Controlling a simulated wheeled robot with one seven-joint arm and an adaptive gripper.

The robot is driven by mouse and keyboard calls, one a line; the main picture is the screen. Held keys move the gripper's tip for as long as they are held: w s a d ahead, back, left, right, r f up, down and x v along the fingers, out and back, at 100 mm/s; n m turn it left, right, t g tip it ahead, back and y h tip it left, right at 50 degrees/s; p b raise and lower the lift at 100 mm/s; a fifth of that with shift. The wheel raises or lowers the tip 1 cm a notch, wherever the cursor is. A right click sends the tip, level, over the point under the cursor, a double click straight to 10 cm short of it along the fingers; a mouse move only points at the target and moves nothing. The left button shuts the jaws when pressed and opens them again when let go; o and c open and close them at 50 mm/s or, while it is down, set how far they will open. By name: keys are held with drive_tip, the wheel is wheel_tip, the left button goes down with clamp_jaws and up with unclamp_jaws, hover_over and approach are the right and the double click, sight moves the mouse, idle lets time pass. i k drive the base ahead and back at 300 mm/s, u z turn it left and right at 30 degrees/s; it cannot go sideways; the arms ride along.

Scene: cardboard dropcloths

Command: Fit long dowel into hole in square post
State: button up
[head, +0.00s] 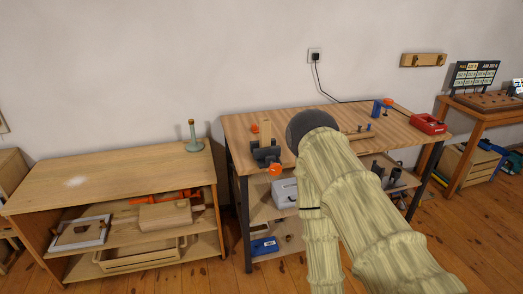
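A pale upright square wooden post (265,132) stands in a dark vise (266,154) with orange parts, at the left of the workbench. Its hole cannot be made out. A low wooden piece (358,134) lies on the bench right of my arm, partly hidden by it; I cannot tell whether it is the long dowel. A grey-green stand (194,143) with a thin upright stem and brownish tip is on the left cabinet; I cannot tell whether its stem is a dowel. My sleeved arm reaches over the bench, ending in a dark round part. My gripper's fingers are hidden behind it.
The workbench top (240,122) is partly covered by my arm. A red box (428,124) and a blue-and-orange tool (381,107) are at its right. The left cabinet top (110,174) is mostly bare. A power cord (322,85) runs down to the bench.

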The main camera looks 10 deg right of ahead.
sight(265, 124)
drive_tip(key=z, duration=0.4)
drive_tip(key=i, duration=0.45)
drive_tip(key=z, duration=1.25)
drive_tip(key=i, duration=2.05)
drive_tip(key=u, duration=0.85)
drive_tip(key=i, duration=0.45)
drive_tip(key=u, duration=0.3)
drive_tip(key=k, duration=0.5)
drive_tip(key=u, duration=2.15)
drive_tip(key=k, duration=1)
